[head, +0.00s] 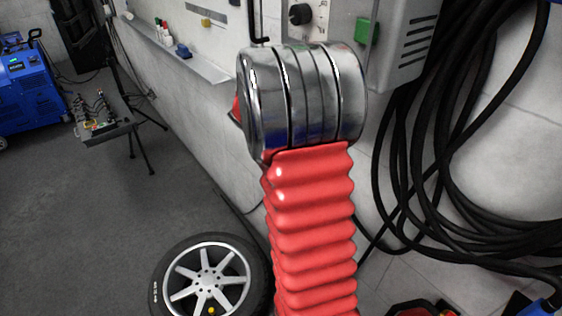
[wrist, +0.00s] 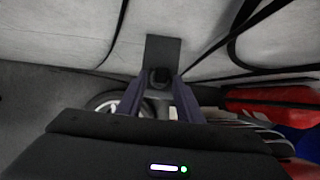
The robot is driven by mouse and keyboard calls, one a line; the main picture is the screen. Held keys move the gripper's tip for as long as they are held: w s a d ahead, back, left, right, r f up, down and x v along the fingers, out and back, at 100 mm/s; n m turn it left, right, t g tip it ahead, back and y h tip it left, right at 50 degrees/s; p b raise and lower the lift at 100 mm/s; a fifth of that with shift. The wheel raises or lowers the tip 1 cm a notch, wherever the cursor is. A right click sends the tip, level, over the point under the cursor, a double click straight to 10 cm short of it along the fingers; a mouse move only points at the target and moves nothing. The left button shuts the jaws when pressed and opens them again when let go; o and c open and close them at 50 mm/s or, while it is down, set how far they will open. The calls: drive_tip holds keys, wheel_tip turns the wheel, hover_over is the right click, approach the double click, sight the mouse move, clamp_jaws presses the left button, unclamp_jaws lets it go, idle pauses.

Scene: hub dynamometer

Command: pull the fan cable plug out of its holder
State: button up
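In the wrist view, a small dark round-ended piece, apparently the fan cable plug (wrist: 160,77), sits in front of a dark upright plate (wrist: 163,48) on the pale wall. The plate looks like its holder. My gripper (wrist: 162,80) points at it, with its two purple-grey fingers apart, one on each side of the plug. I see no clear contact between the fingers and the plug. In the head view my red ribbed arm with its metal joint fills the middle and hides my gripper, the plug and the holder.
A wheel (head: 208,280) lies on the floor beside the wall. Thick black cables (head: 440,170) hang at the right, by a grey cabinet (head: 405,45). A wall shelf (head: 180,48) holds small bottles. A tripod tray (head: 100,125) and blue machine (head: 30,90) stand left. The floor between is clear.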

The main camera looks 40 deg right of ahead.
drive_tip(key=shift+x, duration=1.05)
drive_tip(key=shift+c, duration=0.2)
clamp_jaws()
drive_tip(key=shift+r, duration=0.75)
idle(0.4)
drive_tip(key=shift+r, duration=2)
